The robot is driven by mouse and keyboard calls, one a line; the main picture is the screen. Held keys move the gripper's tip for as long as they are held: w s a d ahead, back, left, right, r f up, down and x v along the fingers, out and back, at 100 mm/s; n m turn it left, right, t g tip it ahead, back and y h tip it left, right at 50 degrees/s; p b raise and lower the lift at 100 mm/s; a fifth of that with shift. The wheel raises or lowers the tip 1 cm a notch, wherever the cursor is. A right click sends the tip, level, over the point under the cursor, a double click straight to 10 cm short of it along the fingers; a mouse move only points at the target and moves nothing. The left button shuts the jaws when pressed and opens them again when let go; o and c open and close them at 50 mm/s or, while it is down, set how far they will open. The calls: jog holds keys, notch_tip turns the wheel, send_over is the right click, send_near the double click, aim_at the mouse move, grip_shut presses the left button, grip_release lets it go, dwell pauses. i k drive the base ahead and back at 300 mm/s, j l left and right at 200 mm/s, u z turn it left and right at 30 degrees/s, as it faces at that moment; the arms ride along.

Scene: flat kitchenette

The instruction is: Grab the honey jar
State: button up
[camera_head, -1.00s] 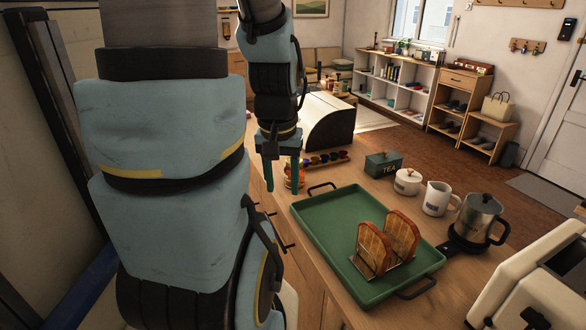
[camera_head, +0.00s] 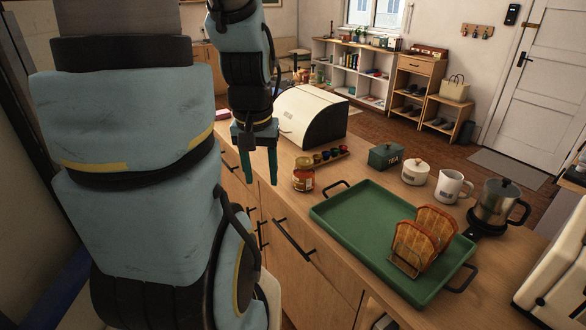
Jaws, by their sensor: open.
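The honey jar (camera_head: 303,179) is a small amber jar with a pale label. It stands upright on the wooden counter, near the front edge, left of the green tray. My gripper (camera_head: 260,182) points down with two teal fingers apart. It is open and empty, just left of the jar in the picture and apart from it. How far the fingertips are from the jar in depth is hard to tell.
A green tray (camera_head: 350,217) with toast in a rack (camera_head: 408,262) lies right of the jar. A tea tin (camera_head: 384,157), white pot (camera_head: 415,172), mug (camera_head: 451,187) and kettle (camera_head: 494,207) stand farther right.

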aim_at(303, 171)
jog(key=i+j+z, duration=0.1)
jog(key=i+j, duration=0.15)
jog(key=i+j+z, duration=0.1)
jog(key=i+j, duration=0.15)
jog(key=j, duration=0.25)
jog(key=i+j+z, duration=0.15)
jog(key=j, duration=0.25)
jog(key=i+j+z, duration=0.1)
jog(key=i+j, duration=0.2)
jog(key=j, duration=0.15)
